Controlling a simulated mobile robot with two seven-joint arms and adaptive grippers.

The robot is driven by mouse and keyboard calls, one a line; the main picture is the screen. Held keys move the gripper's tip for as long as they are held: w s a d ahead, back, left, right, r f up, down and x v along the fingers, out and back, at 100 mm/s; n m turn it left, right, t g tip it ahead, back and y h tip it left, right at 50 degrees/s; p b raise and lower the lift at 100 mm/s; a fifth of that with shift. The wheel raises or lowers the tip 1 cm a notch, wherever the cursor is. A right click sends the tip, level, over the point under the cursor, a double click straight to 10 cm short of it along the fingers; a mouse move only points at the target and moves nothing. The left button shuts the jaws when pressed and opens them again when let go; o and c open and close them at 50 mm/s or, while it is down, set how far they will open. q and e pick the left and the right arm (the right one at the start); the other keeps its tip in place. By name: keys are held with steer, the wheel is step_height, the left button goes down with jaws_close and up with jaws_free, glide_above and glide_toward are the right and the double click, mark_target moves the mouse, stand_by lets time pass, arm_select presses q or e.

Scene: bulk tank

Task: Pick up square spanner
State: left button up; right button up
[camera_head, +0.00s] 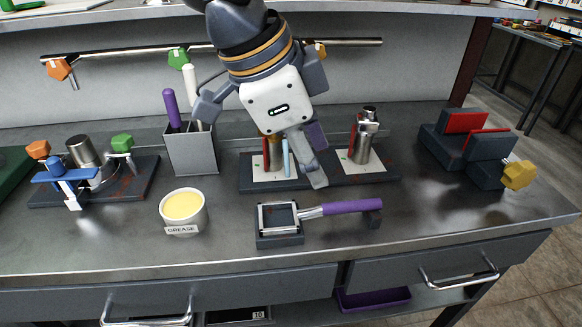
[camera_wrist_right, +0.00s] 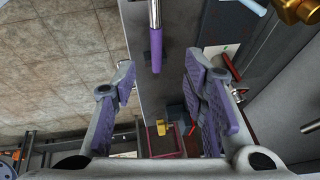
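I take the square spanner to be the tool with a purple handle (camera_head: 350,207) and a square metal frame head (camera_head: 279,216). It lies at the front middle of the bench, its head on a small dark block (camera_head: 280,240) and its handle end on a dark rest (camera_head: 374,213). My right gripper (camera_head: 315,160) hangs above and behind the tool, apart from it. The purple handle (camera_wrist_right: 156,50) shows ahead, beyond the fingers, in the right wrist view. The right gripper's purple-padded fingers (camera_wrist_right: 163,90) are spread and empty. My left gripper is not in view.
A grease cup (camera_head: 184,211) stands left of the tool. A grey holder (camera_head: 191,152) with upright handles stands behind it. A dark base with white plates (camera_head: 358,167) lies under my gripper. A vise-like block (camera_head: 465,150) is at right. The front right bench is clear.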

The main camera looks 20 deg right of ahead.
glide_toward(336, 205)
steer(key=x, duration=0.9)
steer(key=shift+f, duration=0.15)
jaws_close()
